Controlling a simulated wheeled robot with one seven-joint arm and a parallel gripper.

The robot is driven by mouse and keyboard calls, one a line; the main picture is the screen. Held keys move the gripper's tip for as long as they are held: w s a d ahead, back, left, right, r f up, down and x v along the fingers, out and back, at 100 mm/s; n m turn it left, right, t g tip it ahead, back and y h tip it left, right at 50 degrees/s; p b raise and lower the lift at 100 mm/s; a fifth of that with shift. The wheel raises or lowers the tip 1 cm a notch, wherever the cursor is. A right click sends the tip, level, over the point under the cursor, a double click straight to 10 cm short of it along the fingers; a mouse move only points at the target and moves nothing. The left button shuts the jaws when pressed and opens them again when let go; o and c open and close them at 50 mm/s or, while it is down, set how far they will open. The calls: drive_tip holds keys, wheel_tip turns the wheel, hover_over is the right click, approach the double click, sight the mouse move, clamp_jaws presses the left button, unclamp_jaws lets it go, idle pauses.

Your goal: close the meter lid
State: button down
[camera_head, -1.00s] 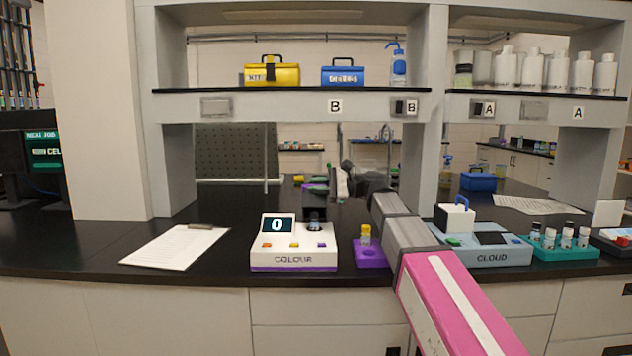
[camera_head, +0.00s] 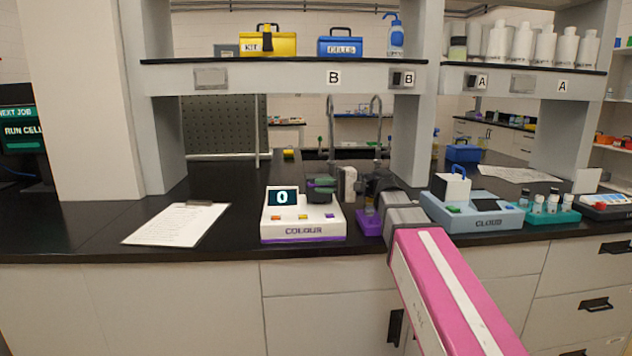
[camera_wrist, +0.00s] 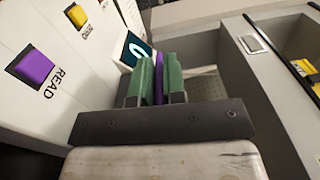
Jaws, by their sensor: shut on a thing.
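The white colour meter (camera_head: 283,222) stands on the black bench, its display reading 0. My gripper (camera_head: 321,184) is at the meter's top right, with its arm reaching in from the right. In the wrist view, the green fingers of my gripper (camera_wrist: 159,80) are shut on a narrow purple tab (camera_wrist: 158,82), which appears to belong to the meter lid. The dark lid (camera_head: 321,195) shows low over the well, partly hidden by the fingers. I cannot tell whether it lies fully flat. The vial well is hidden. The purple READ button (camera_wrist: 35,68) shows at left.
A purple vial stand (camera_head: 369,223) is right of the meter, partly behind my arm. The blue-grey cloud meter (camera_head: 475,212) and a teal vial rack (camera_head: 545,213) stand farther right. A clipboard (camera_head: 178,223) lies at left. A shelf (camera_head: 285,75) crosses above.

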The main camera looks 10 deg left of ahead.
drive_tip(key=shift+f, duration=0.1)
idle(0.3)
drive_tip(key=c, duration=1.2)
unclamp_jaws()
wheel_tip(320, 180, up, 4)
drive_tip(key=shift+w+r, duration=0.1)
drive_tip(key=s+a+r, duration=0.6)
drive_tip(key=s, duration=0.4)
drive_tip(key=shift+r, duration=0.4)
drive_tip(key=shift+s, duration=0.1)
